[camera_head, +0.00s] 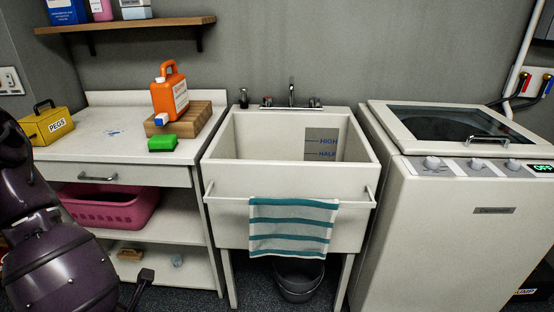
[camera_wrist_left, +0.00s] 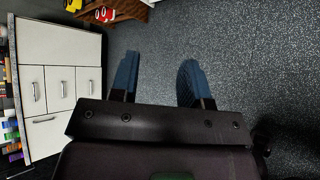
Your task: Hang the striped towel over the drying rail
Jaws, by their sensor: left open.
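The striped towel (camera_head: 292,228), white with teal bands, hangs over the drying rail (camera_head: 228,200) on the front of the white sink in the head view. It hangs a little right of the rail's middle, its front part reaching below the rail. The towel's back part is hidden. My left gripper shows in the left wrist view (camera_wrist_left: 155,80), its two blue fingers apart with nothing between them, over the speckled floor. The towel and the rail are not in that view. My right gripper is in neither view.
The sink (camera_head: 228,178) stands between a white counter (camera_head: 100,152) and a washing machine (camera_head: 450,235). A dark bucket (camera_head: 299,280) is below the sink. An orange jug (camera_head: 170,92), green sponge (camera_head: 162,144) and yellow pegs box (camera_head: 48,125) are on the counter side.

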